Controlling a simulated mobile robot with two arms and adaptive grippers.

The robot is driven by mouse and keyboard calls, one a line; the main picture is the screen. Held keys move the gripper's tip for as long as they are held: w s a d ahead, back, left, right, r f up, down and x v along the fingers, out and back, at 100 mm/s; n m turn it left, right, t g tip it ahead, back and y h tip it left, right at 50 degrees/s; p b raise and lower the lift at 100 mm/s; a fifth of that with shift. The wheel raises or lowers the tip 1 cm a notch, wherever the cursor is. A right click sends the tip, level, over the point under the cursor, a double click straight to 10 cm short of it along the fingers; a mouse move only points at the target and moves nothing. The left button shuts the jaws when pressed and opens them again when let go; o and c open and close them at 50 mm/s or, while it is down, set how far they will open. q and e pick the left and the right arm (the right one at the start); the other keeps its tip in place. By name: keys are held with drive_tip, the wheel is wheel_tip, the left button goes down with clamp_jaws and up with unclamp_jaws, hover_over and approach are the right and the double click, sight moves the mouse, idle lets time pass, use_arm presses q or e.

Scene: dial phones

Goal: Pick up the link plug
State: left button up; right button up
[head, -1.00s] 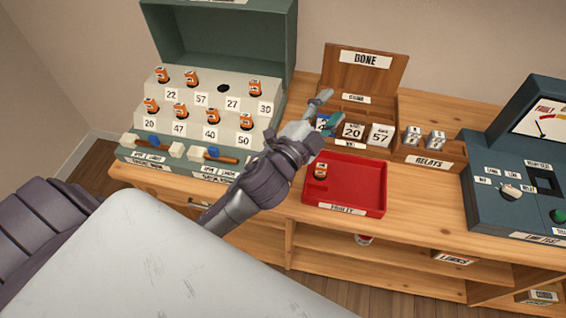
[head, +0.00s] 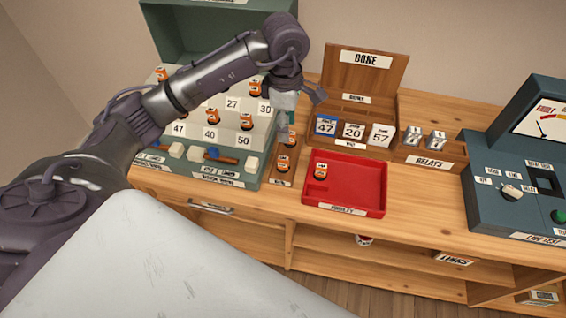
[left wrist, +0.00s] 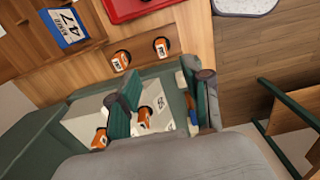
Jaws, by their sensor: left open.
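Several small orange plugs with white labels are in view, and I cannot tell which is the link plug. Some stand on the stepped number board (head: 262,138), one of them an orange plug (head: 246,121) above the 50 label. Two more, a rear plug (head: 291,139) and a front plug (head: 283,163), stand on a narrow wooden strip beside the board. My left gripper (head: 301,113) is open above the board's right edge and the strip. In the left wrist view its teal fingers straddle part of the board, with an orange plug (left wrist: 145,119) between them in the picture, not gripped.
A red tray (head: 345,200) holds one orange plug (head: 320,171). Behind it a wooden box marked DONE (head: 365,60) holds cards 47, 20 and 57. A RELAYS box (head: 430,160) and a test panel (head: 520,205) stand right. A LINKS box (head: 457,258) sits on the lower shelf.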

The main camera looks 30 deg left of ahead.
sight(283, 158)
use_arm(q)
drive_tip(key=f, duration=0.2)
drive_tip(key=f+p, duration=0.1)
drive_tip(key=f, duration=0.5)
drive_tip(key=shift+a+f+p, duration=0.15)
drive_tip(key=shift+a+p, duration=0.1)
drive_tip(key=shift+p, duration=0.05)
wheel_tip(283, 158, down, 5)
drive_tip(key=shift+s+a+r+p, duration=0.1)
drive_tip(key=shift+s+p, duration=0.05)
drive_tip(key=shift+p, duration=0.9)
drive_tip(key=shift+f, duration=0.3)
clamp_jaws()
